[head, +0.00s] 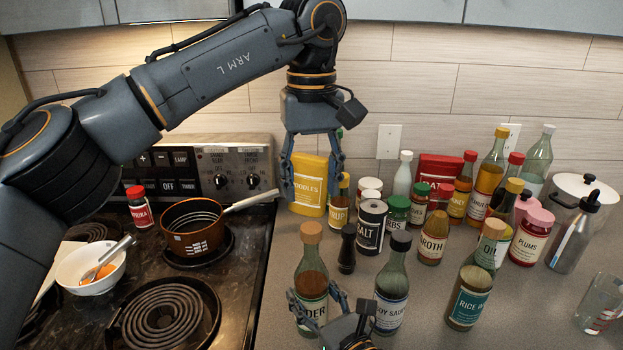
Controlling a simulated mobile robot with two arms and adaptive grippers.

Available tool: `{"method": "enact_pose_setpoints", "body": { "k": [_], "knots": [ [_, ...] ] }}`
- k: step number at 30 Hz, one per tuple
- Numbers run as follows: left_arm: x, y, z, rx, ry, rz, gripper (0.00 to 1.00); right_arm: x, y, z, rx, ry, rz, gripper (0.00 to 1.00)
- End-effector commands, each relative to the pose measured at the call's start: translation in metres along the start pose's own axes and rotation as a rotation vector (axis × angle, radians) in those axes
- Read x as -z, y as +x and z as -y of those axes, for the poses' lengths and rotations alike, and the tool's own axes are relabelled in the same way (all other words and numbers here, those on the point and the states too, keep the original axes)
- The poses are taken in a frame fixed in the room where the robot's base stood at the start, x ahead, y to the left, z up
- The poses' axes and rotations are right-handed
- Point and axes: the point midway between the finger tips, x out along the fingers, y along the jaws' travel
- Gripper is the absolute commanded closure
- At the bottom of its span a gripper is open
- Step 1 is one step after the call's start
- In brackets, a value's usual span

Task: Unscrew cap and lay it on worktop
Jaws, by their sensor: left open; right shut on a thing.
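The cap is clear of the fingers. The bottle's lower part is partly hidden by my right gripper.
Several bottles and jars crowd behind. A saucepan (193,232) sits on the stove at left. Bare worktop lies between the rice wine bottle (468,294) and a glass jug (600,303).

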Motion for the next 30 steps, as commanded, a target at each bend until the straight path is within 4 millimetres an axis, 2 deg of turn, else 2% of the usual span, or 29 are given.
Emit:
{"method": "enact_pose_setpoints", "body": {
  "k": [4, 10, 21, 30],
  "knots": [
    [0.000, 0.000, 0.000, 0.000, 0.166, 0.000, 0.48, 0.001, 0.000, 0.000, 0.001, 0.000, -0.002, 1.00],
    [0.001, 0.006, 0.000, 0.000, 0.249, 0.000, 0.48, 0.001, 0.000, 0.000, 0.001, 0.000, -0.003, 1.00],
    [0.000, 0.060, 0.001, 0.001, 0.250, 0.002, 0.48, 0.001, 0.000, 0.000, 0.001, 0.000, -0.003, 1.00],
    [0.001, 0.080, 0.000, -0.001, 0.248, 0.000, 0.48, 0.002, 0.000, 0.000, 0.001, 0.000, -0.003, 1.00]
  ]
}}
